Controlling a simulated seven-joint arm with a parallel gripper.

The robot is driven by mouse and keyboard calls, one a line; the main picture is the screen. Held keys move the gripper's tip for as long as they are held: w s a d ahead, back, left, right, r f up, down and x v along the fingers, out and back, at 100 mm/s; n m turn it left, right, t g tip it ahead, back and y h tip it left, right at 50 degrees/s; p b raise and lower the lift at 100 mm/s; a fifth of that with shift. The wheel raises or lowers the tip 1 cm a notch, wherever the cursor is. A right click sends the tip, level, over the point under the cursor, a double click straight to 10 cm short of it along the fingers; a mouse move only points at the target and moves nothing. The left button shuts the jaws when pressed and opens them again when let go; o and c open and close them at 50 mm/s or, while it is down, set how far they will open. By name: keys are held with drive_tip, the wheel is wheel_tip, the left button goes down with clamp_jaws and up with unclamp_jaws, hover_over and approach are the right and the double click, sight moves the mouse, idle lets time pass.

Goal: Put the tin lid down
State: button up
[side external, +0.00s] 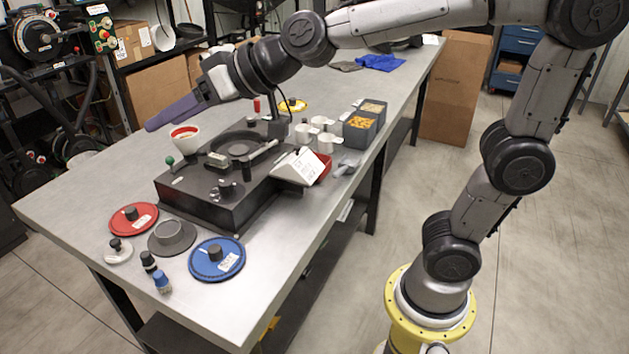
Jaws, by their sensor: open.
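My gripper (168,112) is above the far left part of the bench, its purple-grey fingers pointing left and down. It is open, and I see nothing held in it. A white cup with red contents (185,144) stands just below it; I cannot tell the gap. A grey round piece with a wide rim (173,239) lies on the near left of the bench and may be the tin lid. Red (134,220), blue (217,261) and yellow (292,105) discs with black knobs also lie on the bench.
A black seed meter box (205,197) with a round well fills the bench middle. White measuring cups (325,142), grey bins (359,133) with yellow grains and a white sign (299,166) stand right of it. The bench's left side (75,200) is clear.

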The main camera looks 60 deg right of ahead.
drive_tip(key=s+d+f+g+h, duration=0.1)
drive_tip(key=s+d+f, duration=0.3)
drive_tip(key=s, duration=0.4)
drive_tip(key=s+d+f+g+h, duration=0.2)
drive_tip(key=s+d+f+g, duration=0.1)
drive_tip(key=s, duration=0.5)
drive_tip(key=s+d+f+g+h, duration=0.1)
drive_tip(key=s+d+f+g, duration=0.1)
drive_tip(key=s+d+f, duration=0.3)
drive_tip(key=s, duration=0.3)
drive_tip(key=shift+s+d+f, duration=0.15)
drive_tip(key=shift+d+f, duration=0.2)
drive_tip(key=shift+f, duration=0.05)
